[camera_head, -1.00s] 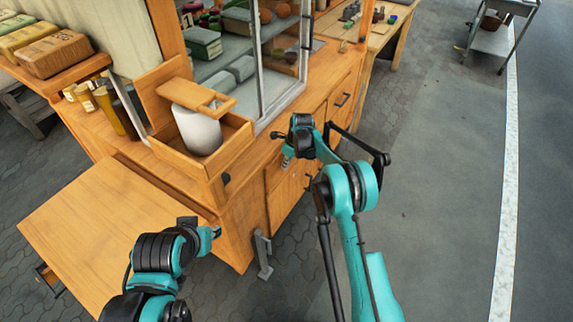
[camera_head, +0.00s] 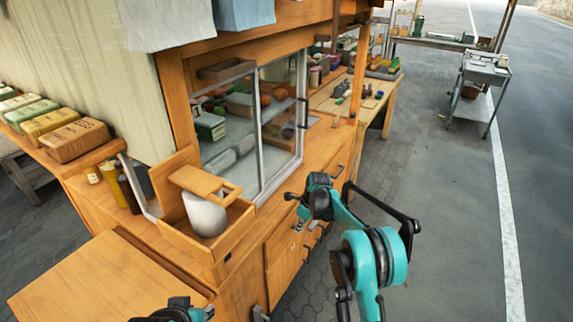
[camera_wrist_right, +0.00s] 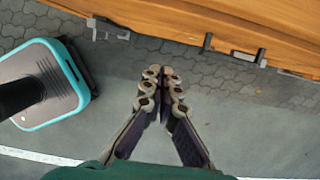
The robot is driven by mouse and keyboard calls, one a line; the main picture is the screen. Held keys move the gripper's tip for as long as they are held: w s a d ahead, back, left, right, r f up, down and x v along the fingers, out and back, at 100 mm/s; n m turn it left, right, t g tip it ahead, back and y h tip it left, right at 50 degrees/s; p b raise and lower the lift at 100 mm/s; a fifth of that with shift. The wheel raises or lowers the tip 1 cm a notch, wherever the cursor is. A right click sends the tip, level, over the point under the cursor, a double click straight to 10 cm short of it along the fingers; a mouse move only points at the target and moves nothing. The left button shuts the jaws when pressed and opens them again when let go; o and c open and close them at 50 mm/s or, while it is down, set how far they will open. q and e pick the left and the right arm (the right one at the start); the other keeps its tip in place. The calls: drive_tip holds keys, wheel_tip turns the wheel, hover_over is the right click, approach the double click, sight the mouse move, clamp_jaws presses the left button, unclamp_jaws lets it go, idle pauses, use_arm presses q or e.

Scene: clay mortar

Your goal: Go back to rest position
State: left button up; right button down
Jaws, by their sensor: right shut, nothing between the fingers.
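My right gripper (camera_head: 300,222) hangs below its wrist, in front of the wooden cabinet's drawers in the head view. In the right wrist view its two fingers (camera_wrist_right: 160,88) meet at the tips, with nothing between them. Grey pavement lies below the fingers. Of my left arm, only a black and teal part (camera_head: 178,312) shows at the bottom edge of the head view. Its gripper does not show. A white rounded vessel (camera_head: 205,216) sits in an open wooden box (camera_head: 180,240) on the counter, partly under a wooden piece with a handle (camera_head: 205,184).
The wooden cabinet (camera_head: 283,262) with glass doors (camera_head: 282,125) stands left of my right arm. A wooden tabletop (camera_head: 95,285) is at lower left. Wrapped blocks (camera_head: 77,140) line a shelf. A metal cart (camera_head: 484,75) stands far right. The pavement to the right is clear.

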drive_tip(key=s+d+r+n+t+h, duration=0.1)
drive_tip(key=s+d+r+n, duration=0.2)
drive_tip(key=s+r+n, duration=0.5)
drive_tip(key=s+d+r+n+t, duration=0.2)
drive_tip(key=s+r+n, duration=0.3)
drive_tip(key=s+r, duration=0.65)
drive_tip(key=s+d+f+n+t, duration=0.1)
drive_tip(key=s+d+n, duration=0.1)
drive_tip(key=s+n, duration=0.4)
drive_tip(key=s+d+f+n+t+h, duration=0.1)
drive_tip(key=s+n, duration=0.4)
drive_tip(key=s, duration=0.9)
drive_tip(key=shift+d+n, duration=0.4)
